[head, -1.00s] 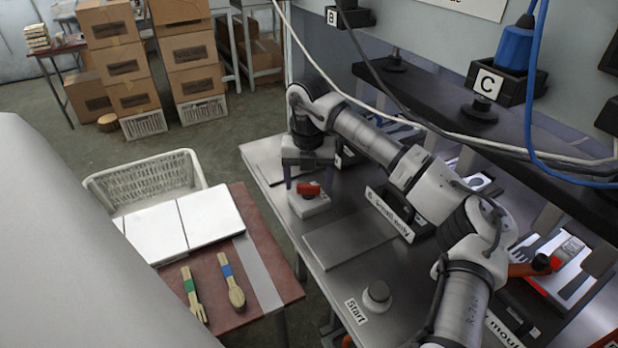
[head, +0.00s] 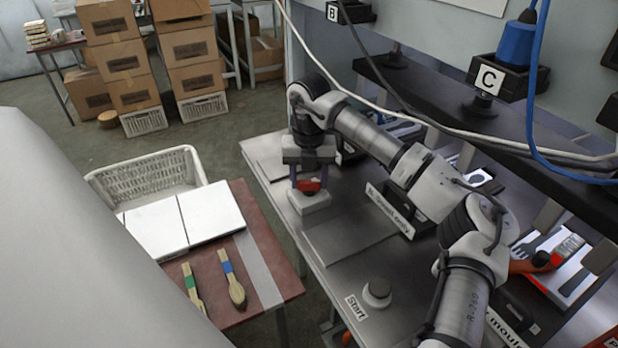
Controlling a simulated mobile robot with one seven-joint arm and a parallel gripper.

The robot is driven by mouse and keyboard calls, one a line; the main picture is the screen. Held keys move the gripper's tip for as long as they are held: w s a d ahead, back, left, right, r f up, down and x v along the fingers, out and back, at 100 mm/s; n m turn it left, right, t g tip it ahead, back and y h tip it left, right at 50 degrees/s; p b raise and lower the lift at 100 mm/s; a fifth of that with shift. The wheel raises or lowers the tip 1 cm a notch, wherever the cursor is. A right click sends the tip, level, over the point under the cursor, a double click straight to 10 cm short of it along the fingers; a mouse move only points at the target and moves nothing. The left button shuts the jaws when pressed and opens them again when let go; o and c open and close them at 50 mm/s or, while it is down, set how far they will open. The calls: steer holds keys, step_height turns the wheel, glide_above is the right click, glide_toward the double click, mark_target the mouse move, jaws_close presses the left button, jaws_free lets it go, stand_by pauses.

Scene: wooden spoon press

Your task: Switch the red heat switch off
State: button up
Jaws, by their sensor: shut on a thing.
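The red heat switch (head: 308,185) is a small red knob on a pale grey box (head: 309,203), near the left part of the steel bench. My gripper (head: 309,188) points down from above with its two fingers on either side of the red knob, shut on it. The fingers partly cover the knob, so its exact turn is hard to tell.
A flat grey plate (head: 345,236) and a label stand (head: 391,207) are right of the switch. A round Start button (head: 377,291) is at the front. Cables hang over my arm. A red-topped table (head: 262,285) with wooden utensils stands left.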

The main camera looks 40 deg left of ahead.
mark_target(309, 180)
steer(key=n+b, duration=0.2)
steer(key=n, duration=0.4)
steer(key=shift+b, duration=0.35)
steer(key=n, duration=0.5)
steer(key=shift+b, duration=0.35)
steer(key=shift+n, duration=0.3)
steer(key=o, duration=1)
step_height(309, 180, up, 8)
steer(key=shift+f+b, duration=0.2)
steer(key=shift+b, duration=0.4)
